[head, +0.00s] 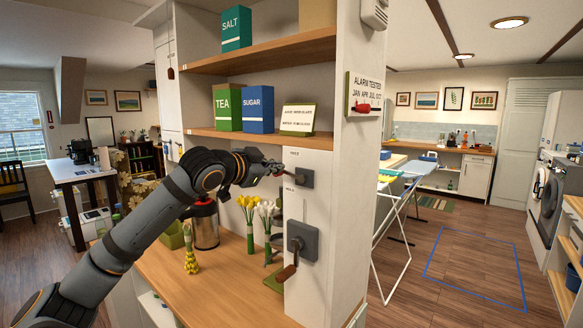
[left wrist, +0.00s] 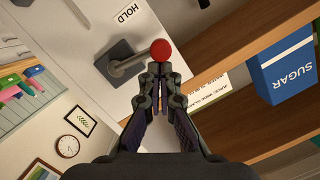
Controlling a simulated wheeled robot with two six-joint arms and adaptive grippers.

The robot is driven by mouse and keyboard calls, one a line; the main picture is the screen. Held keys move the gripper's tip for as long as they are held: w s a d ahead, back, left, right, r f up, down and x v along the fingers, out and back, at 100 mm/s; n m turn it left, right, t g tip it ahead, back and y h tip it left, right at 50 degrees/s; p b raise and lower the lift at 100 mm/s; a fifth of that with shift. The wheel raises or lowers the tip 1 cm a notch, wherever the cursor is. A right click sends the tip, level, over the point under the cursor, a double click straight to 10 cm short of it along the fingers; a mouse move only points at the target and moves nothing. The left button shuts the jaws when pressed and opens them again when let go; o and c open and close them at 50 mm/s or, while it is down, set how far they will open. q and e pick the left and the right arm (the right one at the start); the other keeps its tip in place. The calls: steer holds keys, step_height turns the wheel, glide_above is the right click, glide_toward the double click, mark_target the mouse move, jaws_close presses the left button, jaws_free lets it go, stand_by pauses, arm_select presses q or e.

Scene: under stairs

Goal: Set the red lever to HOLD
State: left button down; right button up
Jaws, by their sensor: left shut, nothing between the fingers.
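A lever with a red ball knob (left wrist: 161,49) sticks out from a grey mounting plate (left wrist: 120,62) on the white panel; the plate also shows in the head view (head: 307,178). A HOLD label (left wrist: 128,15) is on the panel near the plate. My right gripper is not in view.
Below is a second grey plate (head: 302,242) with a brownish-red handle. Shelves with a tea box (head: 228,107) and sugar box (head: 258,109) are above.

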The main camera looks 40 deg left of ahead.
arm_select(q)
steer(key=shift+a+f+n+b, duration=0.25)
steer(key=shift+f+n+b, duration=0.2)
steer(key=shift+n, duration=0.25)
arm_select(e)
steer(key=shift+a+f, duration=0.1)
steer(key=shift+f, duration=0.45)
arm_select(q)
steer(key=shift+h, duration=0.3)
